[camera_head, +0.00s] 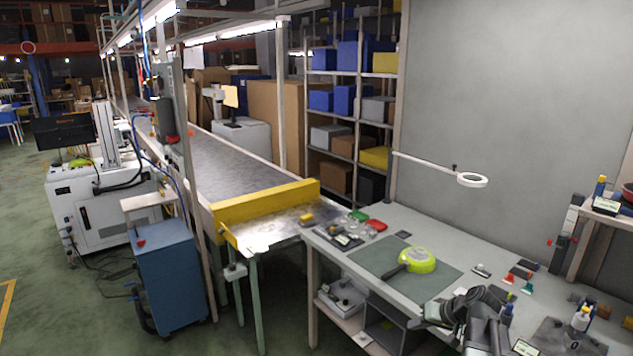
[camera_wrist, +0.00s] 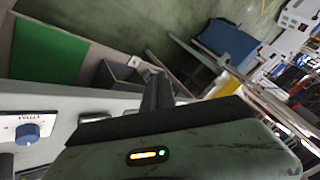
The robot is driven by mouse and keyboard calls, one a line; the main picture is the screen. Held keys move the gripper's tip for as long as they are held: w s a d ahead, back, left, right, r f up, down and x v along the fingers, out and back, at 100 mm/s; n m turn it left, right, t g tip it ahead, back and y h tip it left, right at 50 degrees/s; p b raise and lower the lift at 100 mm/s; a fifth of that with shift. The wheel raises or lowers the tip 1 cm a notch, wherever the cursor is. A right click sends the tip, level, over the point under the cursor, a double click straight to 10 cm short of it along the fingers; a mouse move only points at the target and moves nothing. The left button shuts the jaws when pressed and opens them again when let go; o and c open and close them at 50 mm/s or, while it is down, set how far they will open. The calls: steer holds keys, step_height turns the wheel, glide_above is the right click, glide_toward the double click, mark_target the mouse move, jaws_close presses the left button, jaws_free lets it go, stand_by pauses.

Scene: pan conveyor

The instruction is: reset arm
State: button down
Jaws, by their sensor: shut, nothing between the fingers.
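My arm shows at the bottom right of the head view, folded low over the near part of the grey workbench (camera_head: 455,228). My gripper (camera_wrist: 157,92) shows in the wrist view as dark fingers close together, with nothing seen between them. A yellow-green pan (camera_head: 417,260) with a black handle lies on the dark green mat on the bench. It is beyond my arm in the head view and apart from it. The pan is not clearly visible in the wrist view.
The conveyor (camera_head: 232,170) has a yellow end bar (camera_head: 265,205) and adjoins the bench on the left. A blue cabinet (camera_head: 168,270) stands left of it. Small tools, red and green trays and bottles lie on the bench.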

steer(key=s+a+f+n+g+h, duration=0.1)
steer(key=s+a+f+n+g, duration=0.15)
steer(key=a, duration=0.85)
steer(key=s+a+f+n+g+h, duration=0.1)
steer(key=s+a+f+n+g, duration=0.15)
steer(key=a, duration=0.95)
steer(key=s+d+m+g+h, duration=0.1)
steer(key=s+d+m+h, duration=0.1)
steer(key=s+d+m, duration=0.1)
steer(key=s+d, duration=0.1)
steer(key=s, duration=0.1)
steer(key=shift+s+f+g+h, duration=0.3)
steer(key=shift+s, duration=0.1)
steer(key=shift+d, duration=0.15)
